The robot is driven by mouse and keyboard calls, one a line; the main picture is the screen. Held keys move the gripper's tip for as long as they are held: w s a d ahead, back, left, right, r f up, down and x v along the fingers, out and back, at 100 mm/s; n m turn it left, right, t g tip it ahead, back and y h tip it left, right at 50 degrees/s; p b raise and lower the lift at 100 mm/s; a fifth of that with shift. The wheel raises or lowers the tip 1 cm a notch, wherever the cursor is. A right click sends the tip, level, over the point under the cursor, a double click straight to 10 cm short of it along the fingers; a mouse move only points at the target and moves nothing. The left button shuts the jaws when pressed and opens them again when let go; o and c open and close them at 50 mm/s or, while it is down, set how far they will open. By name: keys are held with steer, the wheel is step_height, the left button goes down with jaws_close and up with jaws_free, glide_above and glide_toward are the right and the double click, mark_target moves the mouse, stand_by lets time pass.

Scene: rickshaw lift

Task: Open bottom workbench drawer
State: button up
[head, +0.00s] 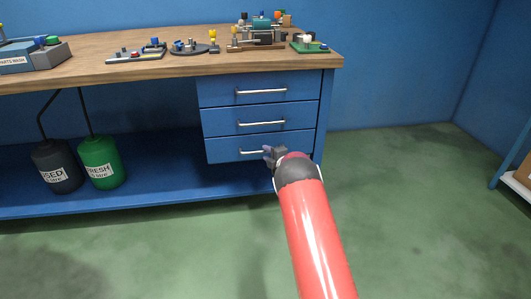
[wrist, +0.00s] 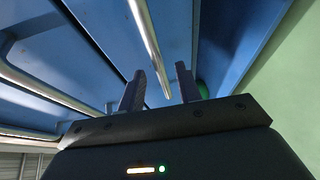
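The workbench drawer unit is blue with three stacked drawers, all flush and closed in the head view. The bottom drawer (head: 225,151) has a silver bar handle (head: 250,152), its right part hidden behind my gripper. My gripper (head: 268,153) is at the right part of this handle. In the wrist view, the two dark fingers of my gripper (wrist: 160,88) are apart. A silver bar handle (wrist: 148,40) runs down toward the gap between them, with space on both sides. I cannot tell whether it is fully between the fingertips.
The middle drawer handle (head: 261,123) and top drawer handle (head: 261,91) are above. A black jug (head: 55,170) and a green jug (head: 101,165) stand on the lower shelf (head: 165,175) at left. The green floor (head: 400,190) is clear at right.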

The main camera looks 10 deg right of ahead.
steer(key=shift+x, duration=1)
jaws_close()
